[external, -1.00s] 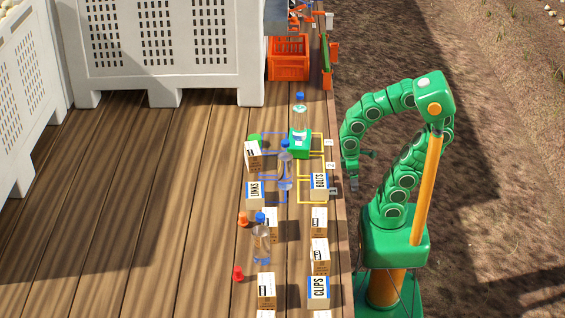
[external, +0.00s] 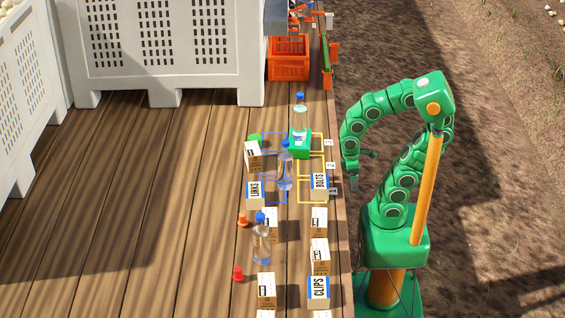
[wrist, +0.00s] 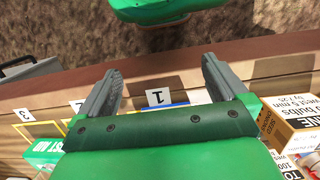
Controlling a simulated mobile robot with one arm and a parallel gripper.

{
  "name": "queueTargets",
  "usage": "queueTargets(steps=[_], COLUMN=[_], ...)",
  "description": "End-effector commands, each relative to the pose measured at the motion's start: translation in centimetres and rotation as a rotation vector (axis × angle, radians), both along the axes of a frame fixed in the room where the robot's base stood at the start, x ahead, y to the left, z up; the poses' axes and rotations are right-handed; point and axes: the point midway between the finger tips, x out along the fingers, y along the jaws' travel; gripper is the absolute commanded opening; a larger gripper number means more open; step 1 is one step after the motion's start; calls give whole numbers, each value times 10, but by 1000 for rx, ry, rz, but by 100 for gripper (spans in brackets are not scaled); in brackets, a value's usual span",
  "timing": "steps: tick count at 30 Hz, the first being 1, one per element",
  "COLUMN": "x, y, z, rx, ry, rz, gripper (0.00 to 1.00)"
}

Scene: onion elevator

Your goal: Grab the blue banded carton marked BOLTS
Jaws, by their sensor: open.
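The BOLTS carton (external: 319,186) stands upright at the right edge of the wooden deck in the external view, beside the lowest number tag and in a yellow outlined cell. It is white and brown with a blue band. My gripper (external: 353,182) hangs just right of the deck edge, apart from the carton. In the wrist view my gripper (wrist: 162,75) is open with nothing between its fingers. A white tag marked 1 (wrist: 157,97) shows past them. A sliver of blue shows beside the tag, mostly hidden by my gripper body; I cannot tell if it is the carton.
A LINKS carton (external: 255,194) stands left of BOLTS, with a water bottle (external: 285,170) between. A green box (external: 300,142) is behind. Plain cartons (external: 319,222) and a CLIPS carton (external: 318,292) line the near edge. Orange crates (external: 288,60) stand far back. Open deck lies left.

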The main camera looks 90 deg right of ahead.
Motion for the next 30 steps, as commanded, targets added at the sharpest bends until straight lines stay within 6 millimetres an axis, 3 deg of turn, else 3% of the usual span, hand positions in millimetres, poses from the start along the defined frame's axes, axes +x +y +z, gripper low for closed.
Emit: queueTargets(steps=[4, 7, 16, 21, 30], x=[0, 1, 2, 2, 1], y=[0, 0, 0, 0, 0], z=[7, 24, 107, 141, 175], rx=[0, 0, 0, 0, 0], ry=[-1, -6, -9, -7, 0], rz=[0, 0, 0, 0, 0], gripper=[100, 100, 100, 100, 100])
